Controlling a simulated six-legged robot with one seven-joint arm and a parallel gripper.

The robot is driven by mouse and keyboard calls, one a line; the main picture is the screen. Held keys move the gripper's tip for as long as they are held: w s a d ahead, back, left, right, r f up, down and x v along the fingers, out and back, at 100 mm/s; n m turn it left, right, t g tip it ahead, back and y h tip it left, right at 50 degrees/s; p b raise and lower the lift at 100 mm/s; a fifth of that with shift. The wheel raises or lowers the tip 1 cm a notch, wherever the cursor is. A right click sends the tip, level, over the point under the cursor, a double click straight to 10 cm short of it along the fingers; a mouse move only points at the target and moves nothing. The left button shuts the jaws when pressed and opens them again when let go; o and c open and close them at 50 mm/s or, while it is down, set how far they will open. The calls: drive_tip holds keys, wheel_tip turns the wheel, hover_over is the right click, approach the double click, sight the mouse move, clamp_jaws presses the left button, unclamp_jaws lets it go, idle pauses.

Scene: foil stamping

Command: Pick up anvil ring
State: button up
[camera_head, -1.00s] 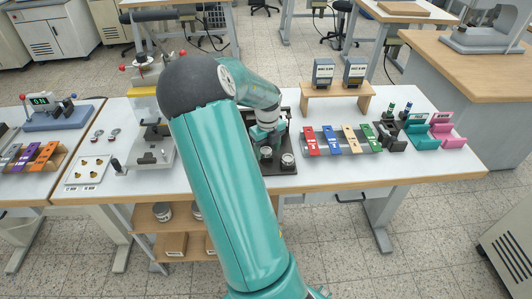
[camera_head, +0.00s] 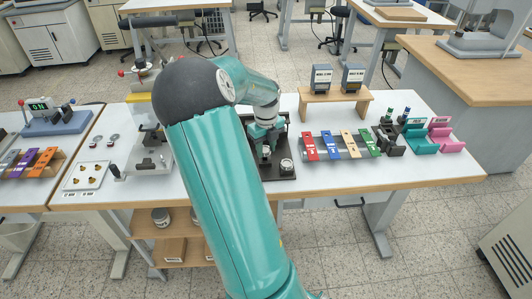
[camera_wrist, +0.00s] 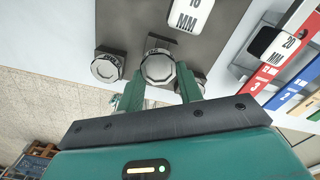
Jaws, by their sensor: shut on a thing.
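My gripper (camera_head: 266,147) is low over the dark tray (camera_head: 286,178) in the head view. In the wrist view its two green fingers (camera_wrist: 160,84) are shut around a round, silver metal piece with a dark rim, which I take as the anvil ring (camera_wrist: 158,66). I cannot tell whether it is clear of the tray. A similar round metal piece (camera_wrist: 106,67) sits beside it on a dark block; one also shows right of the gripper in the head view (camera_head: 287,165).
Red, blue, tan and green labelled strips (camera_head: 342,146) stand right of the tray. A wooden stand (camera_head: 335,103) with two dark boxes is behind. A hand press (camera_head: 150,125) is to the left, partly hidden by my arm. Bare white tabletop lies at the right front.

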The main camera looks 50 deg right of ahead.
drive_tip(key=s+a+r, duration=0.6)
drive_tip(key=a+r, duration=0.4)
drive_tip(key=a, duration=0.2)
drive_tip(key=shift+s+a, duration=0.15)
drive_tip(key=shift+a, duration=0.1)
drive_tip(key=shift+r, duration=0.15)
drive_tip(key=shift+r, duration=1.35)
wheel_tip(320, 180, up, 3)
drive_tip(key=shift+f, duration=0.1)
idle(0.4)
